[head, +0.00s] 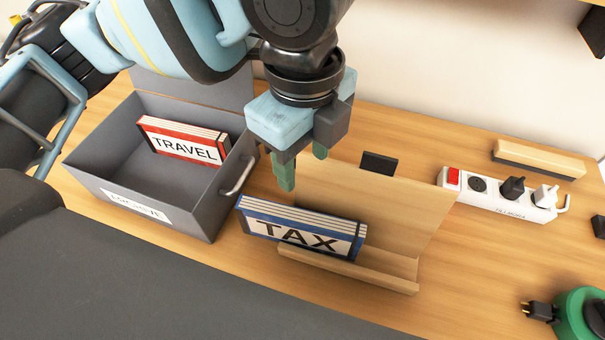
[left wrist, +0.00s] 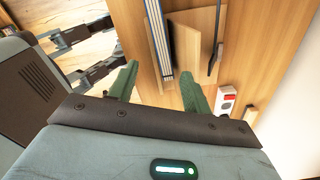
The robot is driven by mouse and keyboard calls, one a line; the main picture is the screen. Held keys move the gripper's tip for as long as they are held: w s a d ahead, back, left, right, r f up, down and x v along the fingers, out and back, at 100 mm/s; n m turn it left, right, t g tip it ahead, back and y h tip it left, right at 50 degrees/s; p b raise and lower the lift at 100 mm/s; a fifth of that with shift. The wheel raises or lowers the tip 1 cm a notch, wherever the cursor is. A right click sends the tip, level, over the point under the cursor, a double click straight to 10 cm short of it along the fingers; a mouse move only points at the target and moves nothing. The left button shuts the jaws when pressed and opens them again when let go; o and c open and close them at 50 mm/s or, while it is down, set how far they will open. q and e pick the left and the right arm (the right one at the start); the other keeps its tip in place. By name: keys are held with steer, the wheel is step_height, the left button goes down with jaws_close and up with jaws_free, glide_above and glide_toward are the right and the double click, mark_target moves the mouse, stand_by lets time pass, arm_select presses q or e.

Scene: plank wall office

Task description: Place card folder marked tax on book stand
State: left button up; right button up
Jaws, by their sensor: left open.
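The blue-edged card folder marked TAX (head: 300,229) stands on the wooden book stand (head: 395,218), toward its left end, with its label facing the front. Its left end sticks out past the stand. In the left wrist view the folder (left wrist: 158,38) shows edge-on beside the stand's back panel (left wrist: 193,52). My left gripper (head: 302,172) is above and behind the folder, open, with green fingertips apart from it. In the left wrist view the gripper (left wrist: 160,90) has nothing between its fingers. My right gripper is not identifiable in either view.
A grey box (head: 185,192) left of the stand holds a red folder marked TRAVEL (head: 184,140). A white power strip (head: 505,193) with plugs and a wooden-topped block (head: 538,159) lie at the right. A green round object (head: 583,312) is at the lower right.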

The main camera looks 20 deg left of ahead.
arm_select(q)
step_height(320, 180, up, 2)
steer(key=shift+r, duration=0.15)
stand_by(1.4)
